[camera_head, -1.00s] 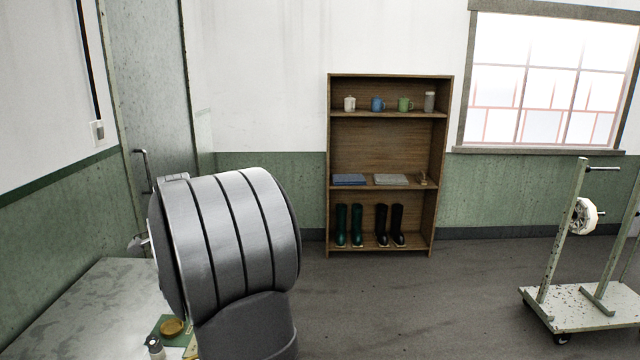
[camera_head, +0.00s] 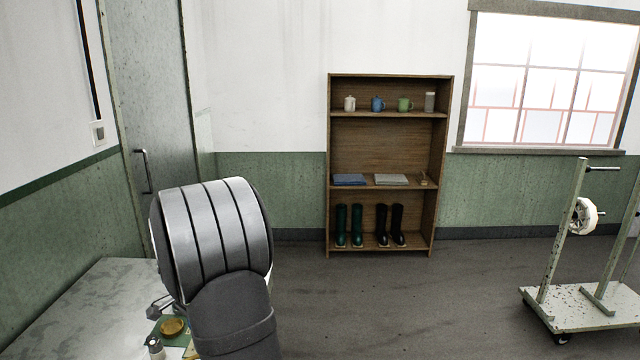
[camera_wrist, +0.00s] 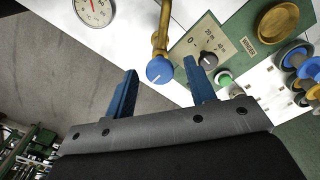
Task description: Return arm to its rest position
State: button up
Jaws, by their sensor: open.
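My gripper (camera_wrist: 160,66) shows in the wrist view with its two blue fingers apart and nothing between them. Beyond the fingertips are a blue knob (camera_wrist: 160,70) on a brass pipe and a green panel (camera_wrist: 228,32) with a black dial knob (camera_wrist: 208,60). I cannot tell how far the fingers are from them. In the head view my large grey arm link fills the lower left and hides part of the worktop. A small grey part at its left edge may be my gripper, but its fingers are not clear there.
A grey worktop (camera_head: 95,300) runs along the left wall. It holds a brass dish (camera_head: 172,327) and a small bottle (camera_head: 156,347). A wooden shelf (camera_head: 388,128) stands at the back, and a wheeled rack (camera_head: 590,305) at the right. The floor between is clear.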

jog(key=n, duration=0.6)
jog(key=shift+n, duration=0.3)
notch_tip(320, 180, up, 8)
